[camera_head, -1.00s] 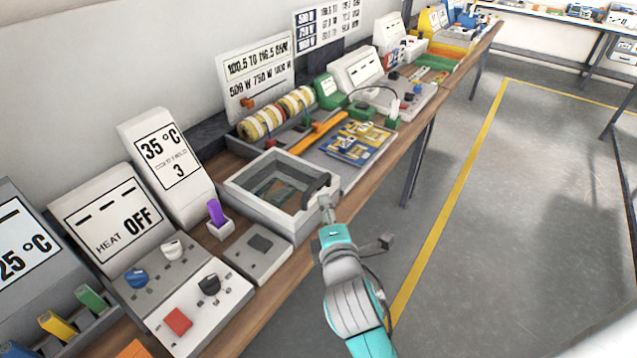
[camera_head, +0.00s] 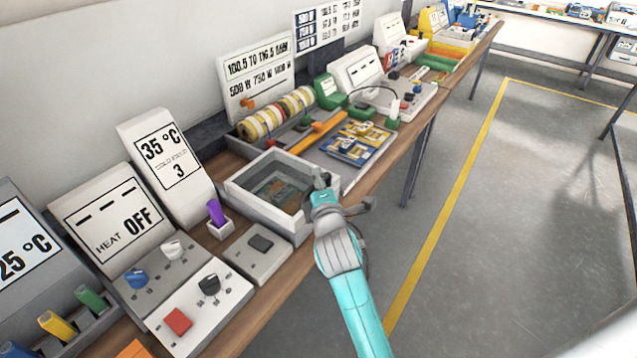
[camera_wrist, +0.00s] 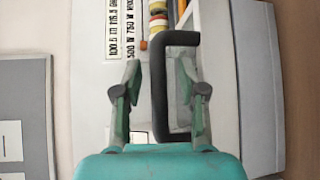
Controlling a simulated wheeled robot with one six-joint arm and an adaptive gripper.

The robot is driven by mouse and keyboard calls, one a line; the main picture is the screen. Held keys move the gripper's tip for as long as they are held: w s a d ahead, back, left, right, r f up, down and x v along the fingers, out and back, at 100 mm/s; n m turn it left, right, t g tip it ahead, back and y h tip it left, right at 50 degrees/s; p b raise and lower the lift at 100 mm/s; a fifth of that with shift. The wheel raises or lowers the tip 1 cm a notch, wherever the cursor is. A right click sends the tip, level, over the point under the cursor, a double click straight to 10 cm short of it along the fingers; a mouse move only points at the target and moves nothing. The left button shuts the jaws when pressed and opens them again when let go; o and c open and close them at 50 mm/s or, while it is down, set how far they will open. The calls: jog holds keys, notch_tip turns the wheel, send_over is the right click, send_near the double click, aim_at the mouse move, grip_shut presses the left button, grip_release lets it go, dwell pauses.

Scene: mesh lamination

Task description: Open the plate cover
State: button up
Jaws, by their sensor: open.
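The plate cover (camera_head: 268,187) is a clear pane on a grey open-framed box (camera_head: 243,205) on the bench, and it appears lowered. Its black handle (camera_wrist: 160,85) is a bracket shape in the wrist view. My gripper (camera_wrist: 158,67) is open, with one finger on each side of the handle's long bar, and gaps show between fingers and bar. In the head view my gripper (camera_head: 322,182) is at the box's right edge and hides most of the handle. Contents under the pane are dim.
A small grey button panel (camera_head: 258,252) and a purple item in a white holder (camera_head: 217,215) stand in front of the box. Ribbon rolls (camera_head: 275,113) and an orange bar (camera_head: 318,133) lie behind it. The floor right of the bench is clear.

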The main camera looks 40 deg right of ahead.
aim_at(255, 164)
grip_shut()
jog(key=w+a, duration=0.2)
jog(key=w, duration=0.5)
jog(key=w+a, duration=0.2)
jog(key=w, duration=0.5)
jog(key=w+a, duration=0.2)
jog(key=w, duration=0.4)
jog(key=shift+w+a, duration=0.4)
grip_release()
